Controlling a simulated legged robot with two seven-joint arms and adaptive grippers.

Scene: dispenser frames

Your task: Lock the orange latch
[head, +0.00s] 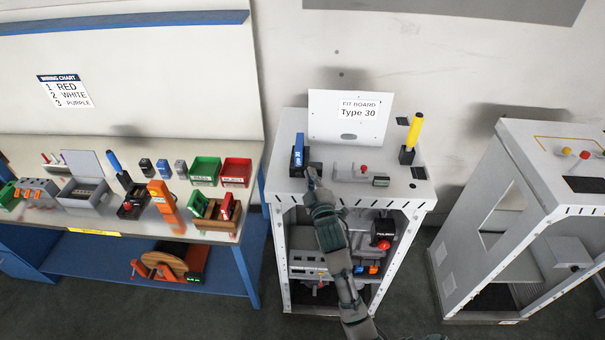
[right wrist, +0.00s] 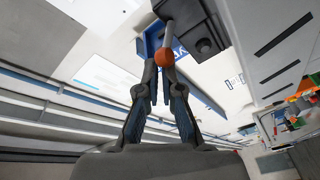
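The orange latch shows in the right wrist view as a round orange knob (right wrist: 165,57) on a light rod, which runs up to a dark block (right wrist: 190,25). My right gripper (right wrist: 163,72) has its two fingers drawn in close, with the fingertips at the knob's near side. It appears shut on the knob. In the head view my right gripper (head: 312,180) is at the left front of the middle frame's top (head: 345,190), close to a blue upright part (head: 298,150). There my gripper hides the knob. My left gripper is not in view.
The middle frame also carries a yellow handle (head: 415,130), a grey slide with a red knob (head: 364,169) and a white sign board (head: 348,125). A table with bins, including a red bin (head: 236,172), stands left. Another frame (head: 550,150) stands right.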

